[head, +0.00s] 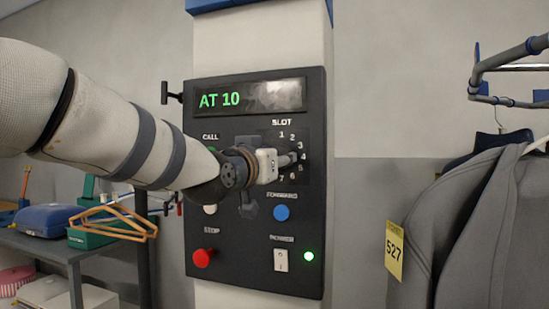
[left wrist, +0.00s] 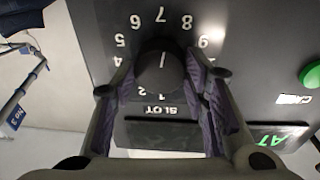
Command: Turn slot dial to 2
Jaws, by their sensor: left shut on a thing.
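The slot dial (left wrist: 160,72) is a round black knob on the dark control panel (head: 235,265). In the left wrist view the panel appears upside down, with numbers ringed around the dial. A short pale line on the dial runs nearly straight up and down in that view, towards the 7 side; I cannot tell which end is the pointer. My left gripper (head: 287,160) is shut on the dial, with its padded fingers (left wrist: 163,85) on both sides of it. In the head view the gripper hides most of the dial. My right gripper is not in view.
The panel display (head: 250,97) reads AT 10. A red button (head: 202,258), blue button (head: 281,213), white switch (head: 281,260) and lit green lamp (head: 309,256) sit below. Grey garments (head: 470,225) hang at right. A table (head: 70,250) with orange hangers (head: 120,222) stands left.

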